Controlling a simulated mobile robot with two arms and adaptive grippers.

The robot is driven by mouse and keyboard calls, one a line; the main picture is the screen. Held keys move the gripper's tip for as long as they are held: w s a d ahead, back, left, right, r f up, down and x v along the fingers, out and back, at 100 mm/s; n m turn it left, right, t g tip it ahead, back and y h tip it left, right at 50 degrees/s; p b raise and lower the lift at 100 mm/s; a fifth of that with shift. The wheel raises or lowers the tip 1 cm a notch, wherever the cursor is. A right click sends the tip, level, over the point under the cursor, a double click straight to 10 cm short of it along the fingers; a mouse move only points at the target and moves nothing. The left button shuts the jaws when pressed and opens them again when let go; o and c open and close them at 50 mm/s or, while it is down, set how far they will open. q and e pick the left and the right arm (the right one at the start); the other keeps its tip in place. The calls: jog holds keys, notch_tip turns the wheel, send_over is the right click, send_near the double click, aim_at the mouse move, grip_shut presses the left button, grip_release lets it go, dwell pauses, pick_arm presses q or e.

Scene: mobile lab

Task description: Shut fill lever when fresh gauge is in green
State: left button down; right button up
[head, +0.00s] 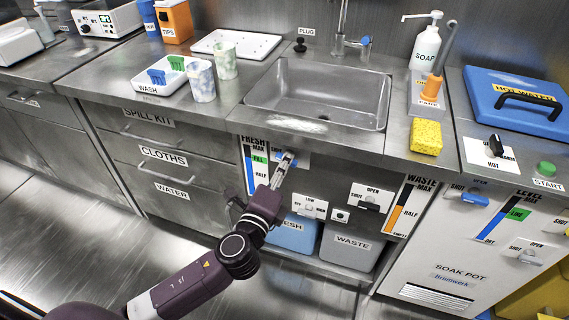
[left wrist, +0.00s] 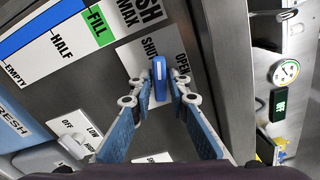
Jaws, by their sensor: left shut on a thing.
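The fresh gauge (head: 248,168) is on the cabinet front under the sink, left of my left gripper. It also shows in the left wrist view (left wrist: 62,38). Its blue bar runs up past HALF and reaches beside the green FILL block (left wrist: 100,26); the top is cut off in the wrist view. The fill lever (left wrist: 159,80) is a blue handle on a white plate marked SHUT and OPEN, and stands near the middle between the words. My left gripper (head: 286,163) is shut on the lever, one finger on each side. My right gripper is not in view.
Below are a blue fresh tank (head: 292,238), a waste tank (head: 352,245) and a LOW/OFF switch plate (head: 310,207). A waste lever plate (head: 371,197) and waste gauge (head: 408,207) are to the right. The sink (head: 320,92) overhangs above. The floor in front is clear.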

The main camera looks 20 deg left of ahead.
pick_arm(q)
jog(key=n, duration=0.4)
jog(key=shift+b, duration=0.35)
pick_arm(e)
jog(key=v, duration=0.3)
pick_arm(q)
jog(key=c, duration=2)
grip_release()
jog(key=shift+o, duration=0.2)
jog(key=s, duration=1.2)
jog(key=shift+a, duration=0.2)
